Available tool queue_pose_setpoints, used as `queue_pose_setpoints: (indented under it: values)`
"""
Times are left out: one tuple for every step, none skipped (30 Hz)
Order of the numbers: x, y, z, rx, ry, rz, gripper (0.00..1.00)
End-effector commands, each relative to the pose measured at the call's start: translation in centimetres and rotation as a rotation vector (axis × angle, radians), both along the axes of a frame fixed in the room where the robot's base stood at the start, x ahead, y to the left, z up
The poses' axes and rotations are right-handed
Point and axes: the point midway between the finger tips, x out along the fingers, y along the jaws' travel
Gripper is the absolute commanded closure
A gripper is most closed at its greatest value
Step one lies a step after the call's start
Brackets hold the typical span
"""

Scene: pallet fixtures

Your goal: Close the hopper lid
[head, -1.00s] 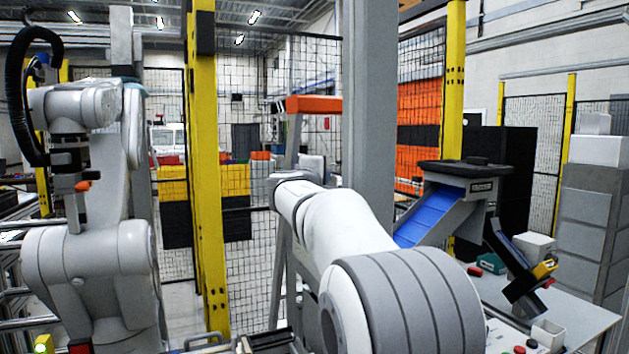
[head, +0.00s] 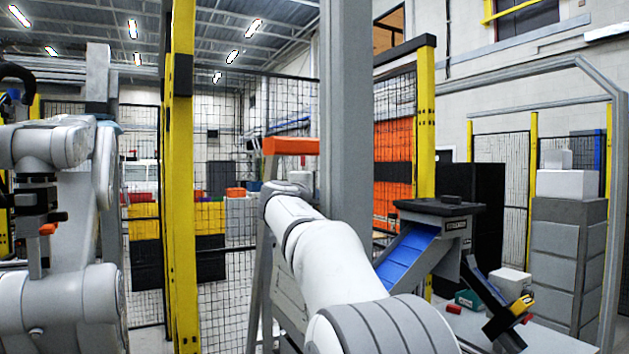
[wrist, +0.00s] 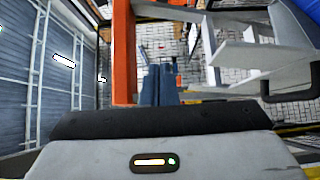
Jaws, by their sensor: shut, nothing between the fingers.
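The hopper (head: 452,225) stands at the right in the head view, with a blue chute (head: 407,257) sloping down to the left. A flat dark slab (head: 425,208) with a small block on it forms its top. I cannot tell how much of this is lid or whether there is a gap beneath. In the wrist view my gripper (wrist: 159,70) shows two blue-grey fingers close together, shut and empty. Its grey body with a lit strip fills the bottom. In the head view my arm reaches up and away, and the gripper is hidden.
A grey post (head: 346,120) stands close behind my arm, left of the hopper. An orange-topped frame (head: 290,146) stands left of it. Another robot arm (head: 60,220) is at far left. A dark tilted device (head: 500,315) and a white box (head: 511,282) sit below the hopper.

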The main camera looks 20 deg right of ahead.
Motion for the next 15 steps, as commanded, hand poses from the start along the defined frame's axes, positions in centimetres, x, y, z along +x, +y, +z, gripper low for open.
queue_pose_setpoints:
  values:
    - [0.0, -0.1, 1.2, 0.002, -0.003, -0.001, 1.00]
    - [0.0, -0.1, 1.7, 0.000, -0.001, -0.001, 1.00]
    - [0.0, -0.1, 2.2, 0.001, -0.001, -0.002, 1.00]
    - [0.0, -0.1, 2.6, 0.000, -0.001, -0.002, 1.00]
    - [0.0, -0.1, 2.9, 0.001, 0.000, -0.003, 1.00]
    - [0.0, -0.2, 3.2, 0.000, 0.000, -0.003, 1.00]
    - [0.0, -0.2, 3.4, 0.000, 0.000, -0.004, 1.00]
    - [0.1, -0.1, 3.6, 0.001, 0.002, -0.006, 1.00]
    - [0.2, -0.1, 3.6, 0.003, 0.004, -0.012, 1.00]
    - [0.3, 0.0, 3.6, 0.005, 0.008, -0.022, 1.00]
    - [0.6, 0.1, 3.5, 0.009, 0.012, -0.036, 1.00]
    - [0.9, 0.4, 3.2, 0.016, 0.020, -0.061, 1.00]
    - [1.2, 0.7, 3.0, 0.022, 0.025, -0.087, 1.00]
    - [1.5, 1.0, 2.6, 0.030, 0.033, -0.118, 1.00]
    - [1.9, 1.5, 2.2, 0.040, 0.043, -0.166, 1.00]
